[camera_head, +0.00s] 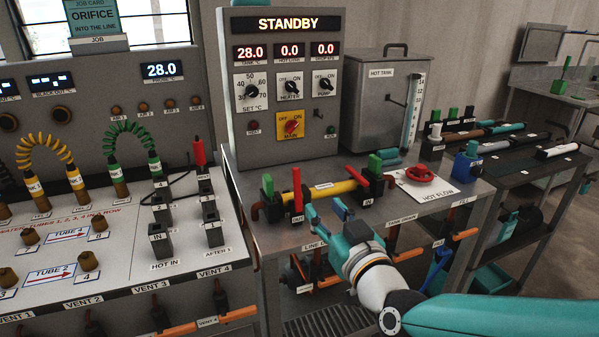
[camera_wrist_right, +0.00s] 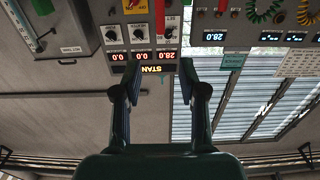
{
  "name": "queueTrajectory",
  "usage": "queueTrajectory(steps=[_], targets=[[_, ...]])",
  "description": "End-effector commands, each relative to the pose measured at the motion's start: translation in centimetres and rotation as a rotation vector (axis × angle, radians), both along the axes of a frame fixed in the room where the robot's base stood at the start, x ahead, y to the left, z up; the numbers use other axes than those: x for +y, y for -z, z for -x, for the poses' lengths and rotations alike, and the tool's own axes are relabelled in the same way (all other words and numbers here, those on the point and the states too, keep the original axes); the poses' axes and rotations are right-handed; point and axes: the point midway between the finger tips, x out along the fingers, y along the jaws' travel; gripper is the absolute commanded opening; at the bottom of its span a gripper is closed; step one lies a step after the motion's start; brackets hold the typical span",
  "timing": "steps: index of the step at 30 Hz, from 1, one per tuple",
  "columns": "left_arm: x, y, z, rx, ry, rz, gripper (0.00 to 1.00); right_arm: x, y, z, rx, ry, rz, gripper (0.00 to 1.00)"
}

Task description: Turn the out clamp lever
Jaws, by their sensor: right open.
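The out clamp lever (camera_head: 297,188) is red and stands upright above the OUT label (camera_head: 297,218), at the left end of a yellow tube (camera_head: 325,191). A red bar (camera_wrist_right: 160,15), probably this lever, shows in the upside-down right wrist view, beyond the space between my fingers. My right gripper (camera_head: 326,210) is open and empty, just in front of the tube and a little right of the lever, apart from it. Its two fingers (camera_wrist_right: 159,78) are spread in the wrist view. A second red lever (camera_head: 358,177) leans at the IN end. My left gripper is not in view.
Green posts (camera_head: 267,185) flank the tube. A control box (camera_head: 283,145) reading STANDBY stands behind, beside the hot tank (camera_head: 380,110). A red handwheel (camera_head: 420,174) is at the right. The left bench (camera_head: 120,240) carries cables and sockets.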

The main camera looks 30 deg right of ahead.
Motion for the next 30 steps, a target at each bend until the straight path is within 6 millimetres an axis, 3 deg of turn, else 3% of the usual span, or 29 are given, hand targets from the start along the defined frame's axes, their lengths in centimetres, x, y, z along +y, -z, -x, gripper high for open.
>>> queueTrajectory(steps=[12,14,21,30], targets=[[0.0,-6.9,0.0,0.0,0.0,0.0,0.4,-0.9,-0.5,-3.8,0.009,-0.004,-0.006,0.42],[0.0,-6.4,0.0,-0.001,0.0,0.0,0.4,-1.2,0.0,-5.4,0.004,-0.004,-0.005,0.42],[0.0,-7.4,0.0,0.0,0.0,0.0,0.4,-2.5,0.0,-10.4,0.002,-0.003,-0.006,0.42],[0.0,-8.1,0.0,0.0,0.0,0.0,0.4,-3.4,0.1,-14.1,0.002,-0.003,-0.005,0.42]])
